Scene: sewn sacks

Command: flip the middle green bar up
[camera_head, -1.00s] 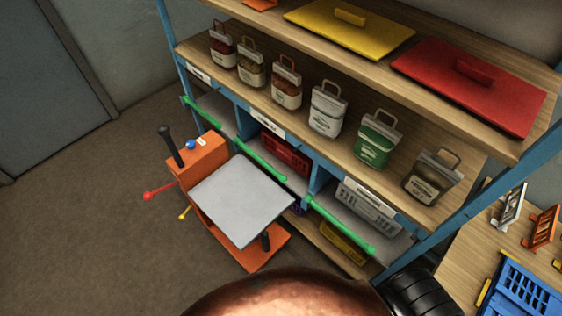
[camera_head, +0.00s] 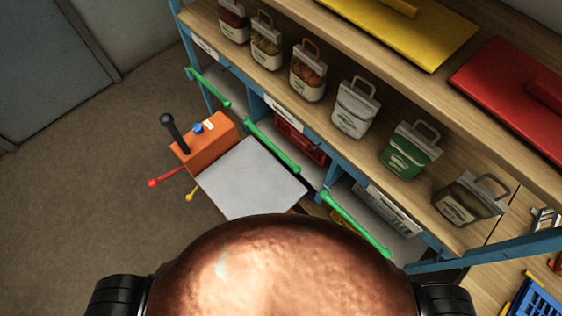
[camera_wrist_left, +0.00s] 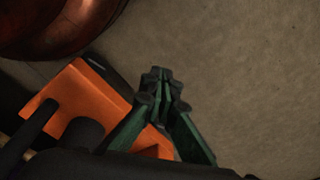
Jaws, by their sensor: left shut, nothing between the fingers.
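Three green bars run along the front of the shelf below the row of sacks in the head view. The middle green bar (camera_head: 273,147) lies low across its bay, between the left green bar (camera_head: 209,87) and the right green bar (camera_head: 355,224). A red crate (camera_head: 300,139) sits behind the middle bar. My left gripper (camera_wrist_left: 158,82) shows in the left wrist view, shut and empty above the floor, beside an orange body. It does not show in the head view, so its distance to the bar cannot be told. My right gripper is not in view.
An orange cart (camera_head: 207,144) with a grey top (camera_head: 250,180), a black handle and red and yellow knobs stands in front of the left and middle bays. Sacks line the shelf (camera_head: 290,92) above. Open floor (camera_head: 80,190) lies at the left.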

